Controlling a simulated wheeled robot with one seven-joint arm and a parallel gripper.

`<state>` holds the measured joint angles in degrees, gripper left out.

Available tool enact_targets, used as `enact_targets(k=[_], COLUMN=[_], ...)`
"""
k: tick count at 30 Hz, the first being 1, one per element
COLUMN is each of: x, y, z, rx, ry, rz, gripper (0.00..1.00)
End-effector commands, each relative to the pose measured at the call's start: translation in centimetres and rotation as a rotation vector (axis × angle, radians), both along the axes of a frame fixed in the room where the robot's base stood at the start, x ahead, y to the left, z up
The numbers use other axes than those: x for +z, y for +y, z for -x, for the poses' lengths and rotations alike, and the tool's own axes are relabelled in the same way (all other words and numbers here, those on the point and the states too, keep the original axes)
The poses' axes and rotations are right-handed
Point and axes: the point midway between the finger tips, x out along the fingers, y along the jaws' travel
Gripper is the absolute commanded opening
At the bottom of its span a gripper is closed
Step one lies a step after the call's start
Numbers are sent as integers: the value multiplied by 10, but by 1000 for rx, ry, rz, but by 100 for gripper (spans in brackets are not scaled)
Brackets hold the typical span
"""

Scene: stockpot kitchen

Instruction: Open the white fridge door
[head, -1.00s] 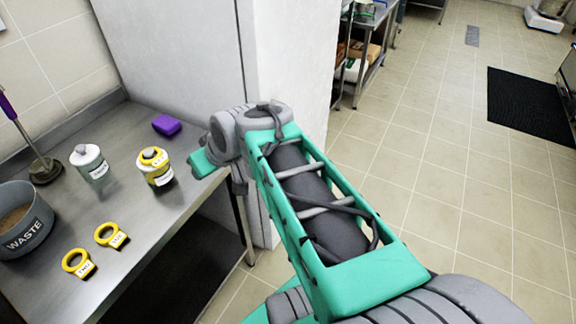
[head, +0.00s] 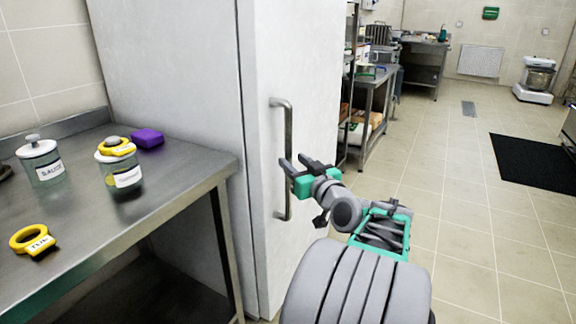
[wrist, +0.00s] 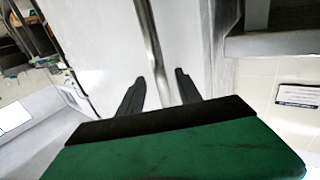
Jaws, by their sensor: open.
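The white fridge (head: 180,90) stands left of centre in the head view, its door (head: 300,70) facing right and closed. A vertical metal bar handle (head: 288,150) is on the door. My gripper (head: 293,163) is open at the handle's height, its fingertips close to the bar. In the wrist view the handle (wrist: 151,40) runs down between the two dark fingers of my gripper (wrist: 160,80). I cannot tell whether either finger touches it.
A steel table (head: 165,205) left of the fridge bears jars, a yellow ring tag (head: 33,240) and a purple block (head: 147,138). A steel shelf unit (head: 372,105) stands beyond the fridge. The tiled floor (head: 450,220) at right is clear, with a black mat (head: 535,163) farther off.

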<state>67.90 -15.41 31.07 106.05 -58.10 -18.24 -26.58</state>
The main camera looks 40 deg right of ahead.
Motion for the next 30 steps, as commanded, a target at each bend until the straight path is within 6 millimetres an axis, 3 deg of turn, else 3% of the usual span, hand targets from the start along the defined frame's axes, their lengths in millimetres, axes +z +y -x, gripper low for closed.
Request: enact_targets(k=[6, 15, 30], x=[-1, -1, -1], y=[-7, -8, -8], z=[-33, -36, -36], rx=[2, 0, 0], ry=[2, 2, 2], rz=[0, -1, -1], gripper=[41, 41, 0])
